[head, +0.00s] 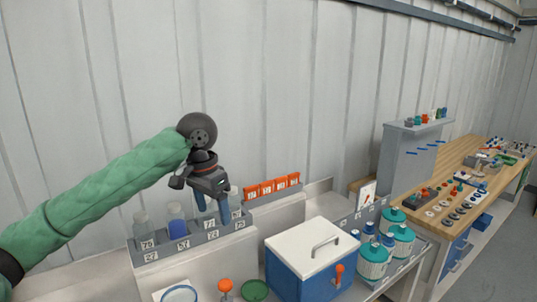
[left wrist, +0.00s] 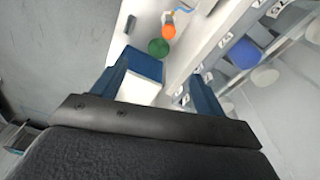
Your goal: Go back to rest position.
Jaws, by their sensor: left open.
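My left gripper (head: 212,208) hangs from the green-sleeved left arm in the head view, pointing down above the grey numbered vessel rack (head: 196,240). Its blue fingers are in front of or among the rack's vessels; I cannot tell whether they touch one. In the left wrist view its two blue fingers (left wrist: 158,95) stand wide apart with nothing held between them. A blue-filled vessel (head: 178,222) and a clear vessel (head: 142,229) stand in the rack left of the gripper; another vessel (head: 235,203) is just right of it. My right gripper is not in view.
A blue box with a white lid (head: 312,249) stands on the bench right of the rack. Teal-lidded jars (head: 373,260) stand further right. An orange-knobbed item (head: 225,287) and a green disc (head: 254,290) lie in front. The wall is behind.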

